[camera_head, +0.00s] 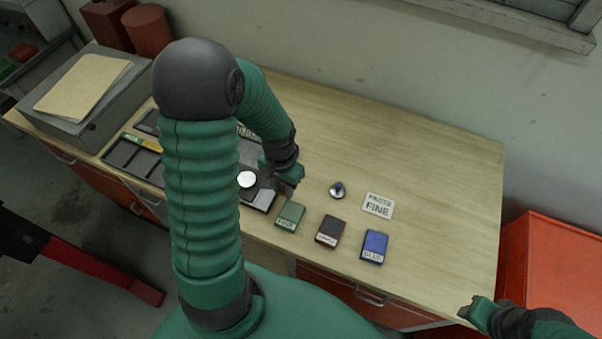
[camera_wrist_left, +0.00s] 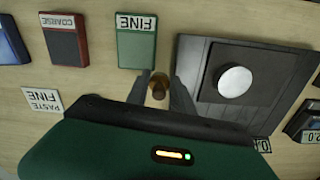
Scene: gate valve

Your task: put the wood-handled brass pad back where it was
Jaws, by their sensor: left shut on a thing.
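My left gripper (camera_head: 285,183) is over the bench, beside the dark tray with the white disc. In the left wrist view its fingers (camera_wrist_left: 160,92) are shut on the wood-handled brass pad (camera_wrist_left: 159,83), which shows as a small brown and brass knob between them. Its underside is hidden, so I cannot tell whether it touches the bench. In the head view the hand hides the pad. The "PASTE FINE" card (camera_head: 378,205) lies flat to the right. My right gripper (camera_head: 476,309) is at the bench's front right corner; its fingers are not clear.
A green block (camera_head: 290,215), a dark red block (camera_head: 330,231) and a blue block (camera_head: 374,246) lie in front. A small dark-knobbed metal pad (camera_head: 338,190) stands left of the card. The white disc (camera_wrist_left: 235,82) sits on a dark plate. The bench's back right is clear.

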